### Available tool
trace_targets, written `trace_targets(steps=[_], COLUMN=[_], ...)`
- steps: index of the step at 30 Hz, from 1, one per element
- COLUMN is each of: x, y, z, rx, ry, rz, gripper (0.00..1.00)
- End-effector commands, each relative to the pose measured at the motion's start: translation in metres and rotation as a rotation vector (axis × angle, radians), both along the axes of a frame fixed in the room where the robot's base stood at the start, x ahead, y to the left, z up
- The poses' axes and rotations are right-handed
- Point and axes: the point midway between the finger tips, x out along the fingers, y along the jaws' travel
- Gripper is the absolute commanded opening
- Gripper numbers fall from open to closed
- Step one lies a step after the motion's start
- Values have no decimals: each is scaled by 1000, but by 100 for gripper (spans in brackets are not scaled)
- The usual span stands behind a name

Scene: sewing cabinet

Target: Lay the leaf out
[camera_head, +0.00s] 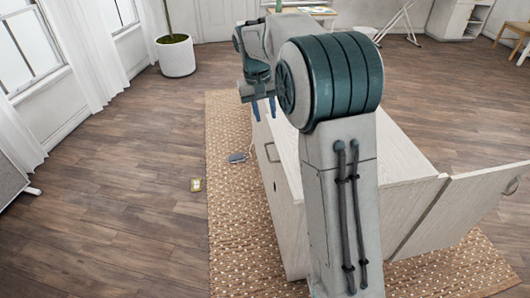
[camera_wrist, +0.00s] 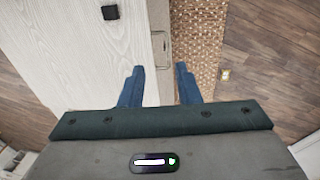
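The pale wooden sewing cabinet (camera_head: 286,190) stands on the rug, partly hidden behind my arm. In the wrist view its pale wood surface (camera_wrist: 75,55) fills the left side, with a small black square (camera_wrist: 110,12) on it. My gripper (camera_head: 263,108) points down near the cabinet's far left edge. I cannot tell which panel is the leaf.
A pale panel (camera_head: 465,208) sticks out at the cabinet's near right. A grey-blue object (camera_head: 237,157) and a small yellow-edged item (camera_head: 196,185) lie left of the cabinet. A white plant pot (camera_head: 176,57) stands farther back. The wooden floor at left is mostly clear.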

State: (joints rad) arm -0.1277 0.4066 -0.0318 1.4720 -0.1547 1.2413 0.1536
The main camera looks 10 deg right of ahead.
Motion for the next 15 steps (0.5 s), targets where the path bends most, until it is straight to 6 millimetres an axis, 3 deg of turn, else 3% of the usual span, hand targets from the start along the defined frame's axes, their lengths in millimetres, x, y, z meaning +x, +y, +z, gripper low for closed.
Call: trace_targets(steps=[1, 6, 15], x=[15, 47, 61], y=[4, 10, 11], z=[-19, -49, -73], rx=[-12, -42, -57], ry=[11, 33, 45], rz=[-1, -9, -15], gripper=[30, 30, 30])
